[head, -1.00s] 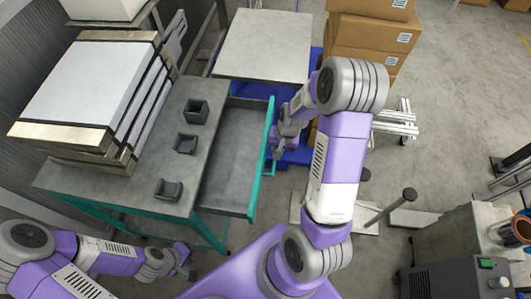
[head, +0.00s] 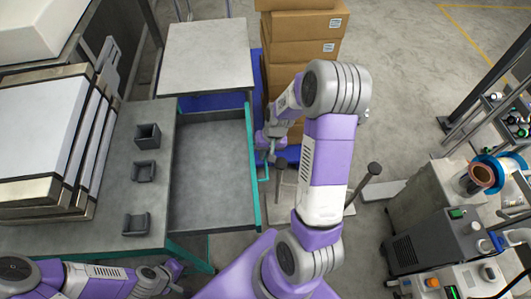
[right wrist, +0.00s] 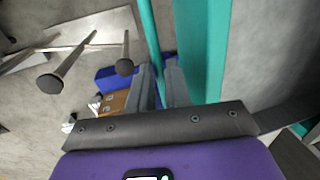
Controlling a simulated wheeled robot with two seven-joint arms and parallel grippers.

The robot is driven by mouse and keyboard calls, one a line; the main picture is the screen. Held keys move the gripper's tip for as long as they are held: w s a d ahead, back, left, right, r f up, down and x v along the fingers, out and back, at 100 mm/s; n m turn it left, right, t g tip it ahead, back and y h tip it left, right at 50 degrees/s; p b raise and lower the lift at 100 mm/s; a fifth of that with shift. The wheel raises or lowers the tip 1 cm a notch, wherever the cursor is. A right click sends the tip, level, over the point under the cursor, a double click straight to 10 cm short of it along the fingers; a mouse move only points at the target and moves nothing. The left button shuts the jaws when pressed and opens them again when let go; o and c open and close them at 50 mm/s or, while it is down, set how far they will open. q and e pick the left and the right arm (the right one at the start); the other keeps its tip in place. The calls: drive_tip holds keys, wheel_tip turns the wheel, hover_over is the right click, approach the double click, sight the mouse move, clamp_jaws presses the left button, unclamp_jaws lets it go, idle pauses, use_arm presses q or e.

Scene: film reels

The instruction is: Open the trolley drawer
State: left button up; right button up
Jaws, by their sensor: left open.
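The trolley (head: 112,190) has a grey top and a teal frame. Its grey drawer (head: 212,175) is pulled far out to the right; the inside looks empty. The teal drawer front (head: 252,165) carries a teal handle (head: 263,173), which also shows as a bar in the right wrist view (right wrist: 148,35). My right gripper (head: 268,152) is at the handle, and in the right wrist view its fingers (right wrist: 160,85) are close on either side of the bar. My left gripper (head: 178,270) is open and empty near the trolley's front edge.
Three dark holders (head: 143,170) and a stack of pale flat cases (head: 40,125) are on the trolley top. A grey-topped table (head: 207,55) and cardboard boxes (head: 300,45) stand behind. A machine bench (head: 430,200) is at right. Floor between is partly clear.

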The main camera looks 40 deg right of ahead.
drive_tip(key=o, duration=0.3)
drive_tip(key=shift+r, duration=0.1)
wheel_tip(320, 180, up, 7)
drive_tip(key=d+p, duration=0.1)
drive_tip(key=p, duration=0.1)
drive_tip(key=shift+s+d, duration=0.15)
drive_tip(key=shift+s, duration=0.3)
